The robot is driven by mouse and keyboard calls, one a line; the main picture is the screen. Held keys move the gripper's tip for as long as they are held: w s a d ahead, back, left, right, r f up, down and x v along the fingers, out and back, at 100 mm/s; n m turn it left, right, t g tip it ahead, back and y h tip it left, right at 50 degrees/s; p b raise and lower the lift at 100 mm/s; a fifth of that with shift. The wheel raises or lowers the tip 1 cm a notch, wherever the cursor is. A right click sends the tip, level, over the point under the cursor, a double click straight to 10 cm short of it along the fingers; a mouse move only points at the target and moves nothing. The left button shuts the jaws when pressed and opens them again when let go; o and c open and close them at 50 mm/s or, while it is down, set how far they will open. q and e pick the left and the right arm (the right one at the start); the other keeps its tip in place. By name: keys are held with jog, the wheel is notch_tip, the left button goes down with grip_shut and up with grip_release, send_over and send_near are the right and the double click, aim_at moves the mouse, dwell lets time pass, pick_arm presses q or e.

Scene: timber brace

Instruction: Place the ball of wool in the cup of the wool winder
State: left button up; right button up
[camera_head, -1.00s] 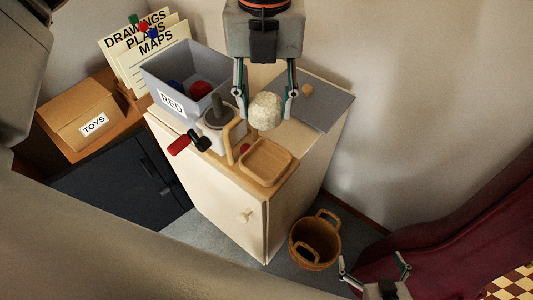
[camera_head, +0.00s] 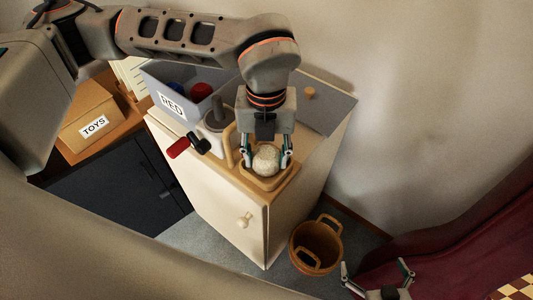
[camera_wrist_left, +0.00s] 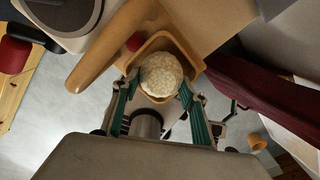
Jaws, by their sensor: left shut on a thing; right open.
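The cream ball of wool (camera_head: 266,158) is between the fingers of my left gripper (camera_head: 267,160), which is shut on it. The ball is at the square wooden cup (camera_head: 272,187) of the wool winder; the cup's rim shows around it. In the left wrist view the ball (camera_wrist_left: 161,74) lies within the outline of the cup (camera_wrist_left: 186,48). I cannot tell whether it touches the bottom. The winder has a grey spindle (camera_head: 215,108), a curved wooden arm (camera_head: 228,143) and a red-handled crank (camera_head: 178,148). My right gripper (camera_head: 375,266) is open and empty at the lower right.
The winder stands on a cream cabinet (camera_head: 205,185). A grey bin labelled RED (camera_head: 172,106) with a few balls is behind it. A TOYS box (camera_head: 90,118) is at the left. A dark red cloth (camera_head: 450,235) is near my right gripper.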

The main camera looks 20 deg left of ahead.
aim_at(266, 156)
pick_arm(q)
jog(key=shift+f, duration=0.15)
jog(key=o, duration=1.1)
jog(key=shift+r, duration=0.6)
notch_tip(266, 156, up, 11)
jog(key=shift+r+p, duration=0.1)
jog(key=shift+p, duration=0.35)
